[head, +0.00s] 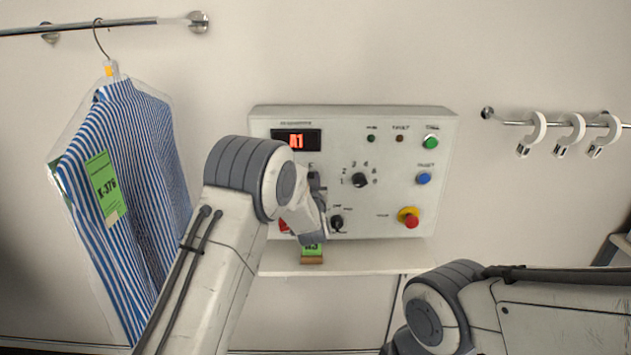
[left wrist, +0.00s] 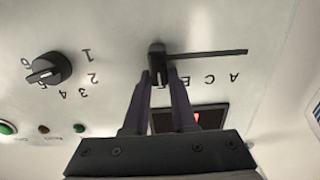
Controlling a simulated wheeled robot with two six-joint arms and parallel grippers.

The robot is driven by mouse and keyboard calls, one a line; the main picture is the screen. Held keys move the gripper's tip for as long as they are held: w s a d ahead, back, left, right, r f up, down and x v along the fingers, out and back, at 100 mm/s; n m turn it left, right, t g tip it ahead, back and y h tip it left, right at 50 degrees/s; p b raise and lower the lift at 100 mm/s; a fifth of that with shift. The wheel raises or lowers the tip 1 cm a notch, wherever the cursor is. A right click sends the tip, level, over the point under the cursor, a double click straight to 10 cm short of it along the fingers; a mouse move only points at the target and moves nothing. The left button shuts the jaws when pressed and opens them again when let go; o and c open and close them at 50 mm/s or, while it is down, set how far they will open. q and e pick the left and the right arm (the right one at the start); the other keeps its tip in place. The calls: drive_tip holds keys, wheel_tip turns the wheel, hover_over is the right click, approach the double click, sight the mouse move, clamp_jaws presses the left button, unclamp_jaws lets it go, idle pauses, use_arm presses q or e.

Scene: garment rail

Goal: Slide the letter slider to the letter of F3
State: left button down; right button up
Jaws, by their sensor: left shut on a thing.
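The control panel (head: 390,120) is on the wall, with a red display (head: 296,140) reading A1. The letter slider's black knob (left wrist: 157,52) is at the left end of its slot (left wrist: 215,53) in the left wrist view, the end away from the letter A (left wrist: 235,78). My left gripper (left wrist: 160,76) is shut on the knob. Its fingers hide the letter at the knob. In the head view my left arm covers most of the slot. My right gripper is out of view.
A number dial (head: 360,180) sits right of the slider. Further right are green (head: 431,143), blue (head: 424,178) and red (head: 409,218) buttons. A shelf (head: 370,262) runs below. A bagged striped shirt (head: 135,170) hangs left. White hooks (head: 570,130) hang right.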

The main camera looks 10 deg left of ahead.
use_arm(q)
drive_tip(key=c, duration=0.7)
unclamp_jaws()
drive_tip(key=shift+d, duration=0.35)
drive_tip(key=shift+a, duration=0.15)
drive_tip(key=b+v, duration=0.4)
drive_tip(key=v, duration=0.6)
drive_tip(key=shift+s, duration=0.2)
